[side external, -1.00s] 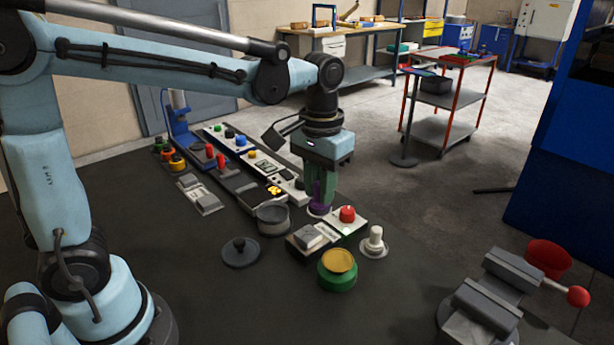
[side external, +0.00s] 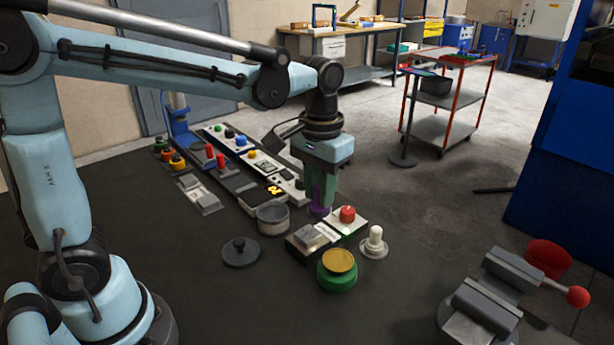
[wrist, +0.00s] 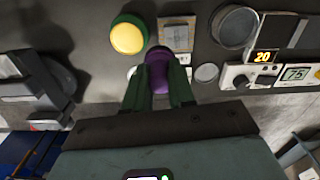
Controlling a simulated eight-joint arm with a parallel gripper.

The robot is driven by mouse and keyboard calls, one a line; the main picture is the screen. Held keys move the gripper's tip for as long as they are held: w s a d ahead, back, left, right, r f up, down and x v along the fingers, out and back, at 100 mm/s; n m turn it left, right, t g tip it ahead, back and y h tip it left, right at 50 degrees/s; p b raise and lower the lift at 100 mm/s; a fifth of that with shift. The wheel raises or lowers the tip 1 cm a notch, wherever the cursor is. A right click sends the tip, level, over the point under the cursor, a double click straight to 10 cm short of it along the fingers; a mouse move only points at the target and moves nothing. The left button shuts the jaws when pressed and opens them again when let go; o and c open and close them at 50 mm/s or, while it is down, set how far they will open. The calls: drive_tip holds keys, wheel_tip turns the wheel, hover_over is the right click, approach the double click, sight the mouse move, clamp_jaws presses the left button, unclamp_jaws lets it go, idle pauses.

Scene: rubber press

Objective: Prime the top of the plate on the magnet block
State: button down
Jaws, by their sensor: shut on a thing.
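My gripper (side external: 320,202) points down with its green fingers shut on a purple piece (side external: 318,211). In the wrist view the purple piece (wrist: 158,66) sits between the fingertips (wrist: 159,84). Its lower end is at or near the table, and I cannot tell whether it touches. The grey plate (side external: 308,234) lies on a dark, pale-edged block, in front and slightly left of my gripper in the side view. In the wrist view the plate (wrist: 176,36) is just beyond the purple piece. The plate's top looks bare grey.
A green jar with a yellow top (side external: 337,271) stands before the plate. A red button box (side external: 347,219) and a white upright piece (side external: 374,243) are close right. A grey pan (side external: 272,218) and dark lid (side external: 240,252) are left. A vise (side external: 487,303) is front right.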

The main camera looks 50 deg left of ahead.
drive_tip(key=shift+f, duration=3.6)
drive_tip(key=shift+a+r, duration=0.1)
drive_tip(key=shift+a, duration=1)
drive_tip(key=shift+s+a+f, duration=0.1)
drive_tip(key=shift+a+f, duration=0.05)
drive_tip(key=shift+a, duration=0.8)
drive_tip(key=shift+a+f, duration=0.1)
drive_tip(key=shift+a, duration=0.85)
drive_tip(key=shift+d, duration=3)
drive_tip(key=shift+r, duration=4.1)
